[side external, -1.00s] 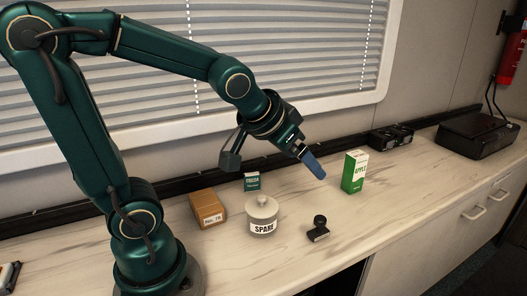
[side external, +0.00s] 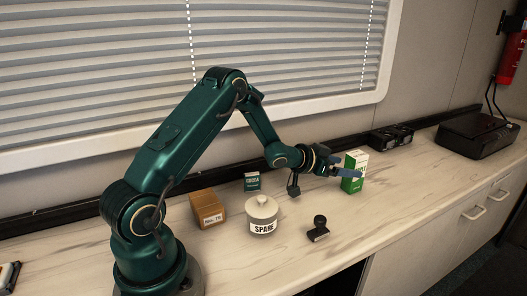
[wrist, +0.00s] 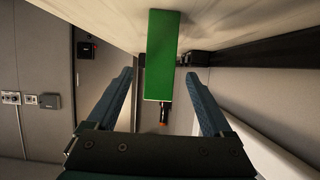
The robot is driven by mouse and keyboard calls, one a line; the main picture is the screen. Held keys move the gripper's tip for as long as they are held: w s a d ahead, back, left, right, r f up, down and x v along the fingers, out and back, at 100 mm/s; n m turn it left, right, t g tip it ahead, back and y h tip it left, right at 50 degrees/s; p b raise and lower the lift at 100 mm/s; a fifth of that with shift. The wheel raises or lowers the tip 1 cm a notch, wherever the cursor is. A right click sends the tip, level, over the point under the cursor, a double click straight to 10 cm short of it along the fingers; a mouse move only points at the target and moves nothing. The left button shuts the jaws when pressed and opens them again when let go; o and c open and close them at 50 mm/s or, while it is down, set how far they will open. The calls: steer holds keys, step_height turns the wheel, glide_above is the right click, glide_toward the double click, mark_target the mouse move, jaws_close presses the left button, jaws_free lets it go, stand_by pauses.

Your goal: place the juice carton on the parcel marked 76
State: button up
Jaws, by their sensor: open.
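The green-and-white juice carton (side external: 355,161) stands upright on the counter, right of the middle in the side view. In the wrist view the carton's green side (wrist: 161,55) appears between the two open fingers (wrist: 160,74), with a gap on each side. How deep it sits between them I cannot tell. The brown parcel (side external: 207,207) lies on the counter nearer my base; its small label seems to read No. 76.
A lidded SPARE jar (side external: 262,213) stands right of the parcel, with a small green box (side external: 252,181) behind. A black stamp (side external: 319,229) lies in front. Dark items (side external: 391,137) and a black machine (side external: 477,135) stand farther right. The counter's front right is clear.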

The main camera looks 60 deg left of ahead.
mark_target(349, 167)
steer(key=shift+x, duration=2.55)
jaws_close()
